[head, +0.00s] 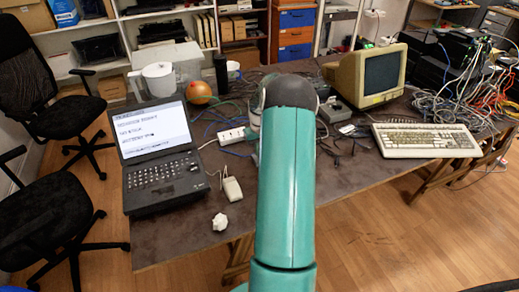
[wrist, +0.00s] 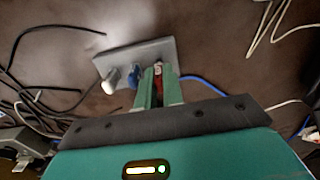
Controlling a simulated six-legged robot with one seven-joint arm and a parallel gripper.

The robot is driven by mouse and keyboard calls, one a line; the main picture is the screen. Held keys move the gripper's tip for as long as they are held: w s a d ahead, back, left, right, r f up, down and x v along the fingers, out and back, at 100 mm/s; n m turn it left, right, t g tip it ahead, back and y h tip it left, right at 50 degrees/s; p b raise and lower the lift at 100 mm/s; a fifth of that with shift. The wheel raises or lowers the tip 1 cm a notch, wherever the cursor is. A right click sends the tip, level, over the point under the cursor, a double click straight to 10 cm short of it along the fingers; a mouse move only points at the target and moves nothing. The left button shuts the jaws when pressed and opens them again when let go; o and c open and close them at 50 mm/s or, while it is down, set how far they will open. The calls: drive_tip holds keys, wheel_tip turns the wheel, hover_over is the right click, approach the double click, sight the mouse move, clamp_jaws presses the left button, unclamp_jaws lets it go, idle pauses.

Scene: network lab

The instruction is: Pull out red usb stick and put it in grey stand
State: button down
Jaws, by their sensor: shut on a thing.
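My gripper (wrist: 158,88) is shut on the red usb stick (wrist: 158,79), whose red body shows between the two green fingers in the wrist view. The light tip of the stick points towards the grey stand (wrist: 153,53), a flat grey block on the dark table. The stick overlaps the right part of the stand's near edge; I cannot tell if it sits in the stand or is just above it. A white stick (wrist: 109,82) and a blue stick (wrist: 133,75) stand at the block to the left. In the head view my arm hides the stand and sticks.
Black cables (wrist: 28,95) lie left of the stand, with white and blue cables to the right. On the table (head: 180,240) are a laptop (head: 158,150), a white power strip (head: 231,135), an old monitor (head: 368,75) and a keyboard (head: 425,140). The front middle is mostly clear.

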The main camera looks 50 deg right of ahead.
drive_tip(key=shift+f, duration=0.65)
idle(0.9)
drive_tip(key=c, duration=1.5)
unclamp_jaws()
drive_tip(key=shift+o, duration=0.2)
wheel_tip(320, 180, up, 14)
drive_tip(key=shift+f, duration=0.1)
